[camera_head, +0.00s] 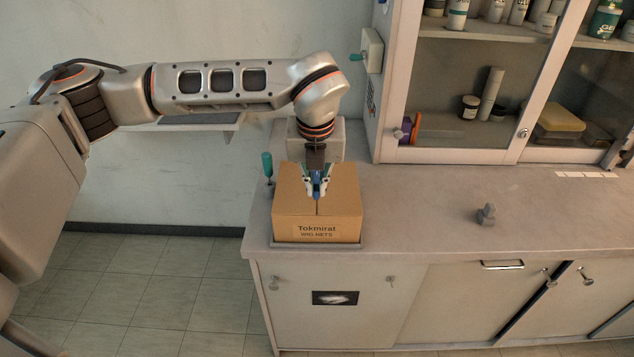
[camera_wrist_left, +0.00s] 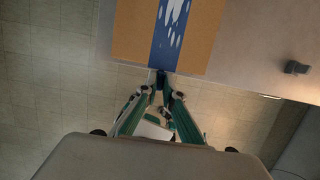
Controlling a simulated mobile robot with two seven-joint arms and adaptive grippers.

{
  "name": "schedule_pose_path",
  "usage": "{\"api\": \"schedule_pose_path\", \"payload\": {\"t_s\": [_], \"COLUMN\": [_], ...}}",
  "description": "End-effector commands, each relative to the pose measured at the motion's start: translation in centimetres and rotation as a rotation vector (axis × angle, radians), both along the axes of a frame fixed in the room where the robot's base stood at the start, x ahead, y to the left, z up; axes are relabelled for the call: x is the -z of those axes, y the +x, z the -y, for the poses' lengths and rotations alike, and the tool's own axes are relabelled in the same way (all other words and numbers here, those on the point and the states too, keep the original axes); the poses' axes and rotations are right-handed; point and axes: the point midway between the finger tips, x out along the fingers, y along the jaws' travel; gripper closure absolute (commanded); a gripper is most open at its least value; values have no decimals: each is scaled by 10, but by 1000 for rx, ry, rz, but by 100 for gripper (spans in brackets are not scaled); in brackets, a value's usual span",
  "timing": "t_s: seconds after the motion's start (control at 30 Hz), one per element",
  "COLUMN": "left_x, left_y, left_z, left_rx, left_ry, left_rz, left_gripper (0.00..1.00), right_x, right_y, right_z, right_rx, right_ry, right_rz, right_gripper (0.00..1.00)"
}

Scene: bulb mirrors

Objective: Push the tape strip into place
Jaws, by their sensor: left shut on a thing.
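A brown cardboard box (camera_head: 290,205) labelled "Tokmirat" stands near the front left end of the counter. My left gripper (camera_head: 317,196) points down at the middle of its top, with a bit of blue between the fingers. In the left wrist view, the blue tape strip (camera_wrist_left: 168,35) with white marks runs along the box top (camera_wrist_left: 130,35) to the edge near my fingertips (camera_wrist_left: 163,82). The fingers are closed together on the strip's end, though the exact contact is small and dark. My right gripper is not in view.
A green-handled tool (camera_head: 267,162) stands at the box's back left corner. A small grey object (camera_head: 486,214) sits on the counter (camera_head: 420,215) to the right, with clear room between. A glass-fronted cabinet (camera_head: 455,155) stands behind. A grey tray edge (camera_head: 315,245) shows under the box.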

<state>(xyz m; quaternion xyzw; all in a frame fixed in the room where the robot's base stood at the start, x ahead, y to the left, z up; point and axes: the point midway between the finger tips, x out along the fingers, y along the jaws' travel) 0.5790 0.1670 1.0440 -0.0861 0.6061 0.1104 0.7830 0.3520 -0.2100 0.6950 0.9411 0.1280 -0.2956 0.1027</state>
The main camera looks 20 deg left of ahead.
Motion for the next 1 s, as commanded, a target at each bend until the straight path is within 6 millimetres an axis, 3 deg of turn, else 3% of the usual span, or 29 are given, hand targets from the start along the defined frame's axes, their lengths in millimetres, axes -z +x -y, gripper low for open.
{"api": "schedule_pose_path", "payload": {"t_s": [0.33,0.47,1.0], "left_x": [2,14,57], "left_y": [-2,-2,-2], "left_z": [1,0,0], "left_rx": [0,0,-1], "left_ry": [5,5,4], "left_rz": [9,8,7], "left_gripper": [100,100,100], "right_x": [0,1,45], "right_y": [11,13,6], "right_z": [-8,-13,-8], "right_rx": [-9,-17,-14], "right_ry": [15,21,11], "right_rz": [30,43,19], "right_gripper": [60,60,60]}}
